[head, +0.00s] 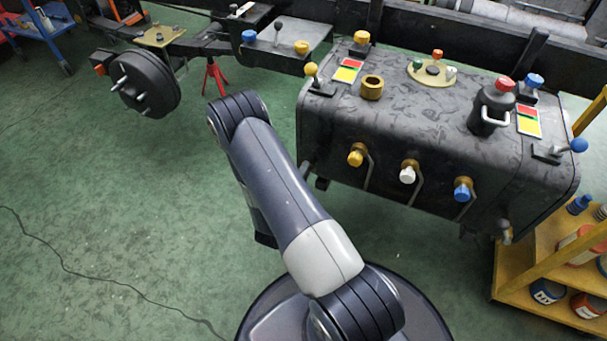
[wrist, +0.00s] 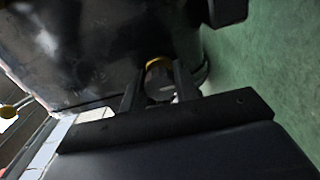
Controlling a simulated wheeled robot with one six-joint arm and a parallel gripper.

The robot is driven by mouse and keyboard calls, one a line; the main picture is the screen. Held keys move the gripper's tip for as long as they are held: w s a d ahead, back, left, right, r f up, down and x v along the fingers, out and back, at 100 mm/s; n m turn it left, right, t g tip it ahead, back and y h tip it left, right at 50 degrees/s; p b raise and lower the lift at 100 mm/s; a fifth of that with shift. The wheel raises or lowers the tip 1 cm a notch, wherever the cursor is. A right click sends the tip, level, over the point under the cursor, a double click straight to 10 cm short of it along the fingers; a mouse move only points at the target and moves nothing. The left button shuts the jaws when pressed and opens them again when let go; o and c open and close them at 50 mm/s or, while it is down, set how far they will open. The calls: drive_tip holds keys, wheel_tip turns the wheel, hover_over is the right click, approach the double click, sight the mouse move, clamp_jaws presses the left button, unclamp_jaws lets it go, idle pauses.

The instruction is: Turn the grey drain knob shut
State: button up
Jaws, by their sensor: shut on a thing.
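In the wrist view, the two dark fingers of my gripper (wrist: 157,78) stand on either side of a round dark-grey knob (wrist: 160,90). My gripper is shut on this knob. A yellow, brass-like collar (wrist: 157,63) shows just beyond it, against the dark tank. The lower part of the knob is hidden by the gripper body. In the head view my gripper is hidden behind my arm. A small grey and brass fitting (head: 504,231) shows at the tank's lower right corner there; I cannot tell whether it is the same knob.
The black tank (head: 335,130) carries yellow, white and blue front knobs (head: 355,158) (head: 407,175) (head: 462,191), with levers and caps on top. A yellow shelf (head: 520,285) with cans stands at the right.

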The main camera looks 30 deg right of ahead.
drive_tip(key=o, duration=1)
drive_tip(key=shift+c, duration=0.2)
drive_tip(key=p+v, duration=0.2)
drive_tip(key=v, duration=0.8)
drive_tip(key=shift+s+a, duration=0.25)
drive_tip(key=shift+a, duration=0.1)
drive_tip(key=shift+d, duration=0.1)
drive_tip(key=shift+b+x, duration=1)
drive_tip(key=shift+x, duration=4.4)
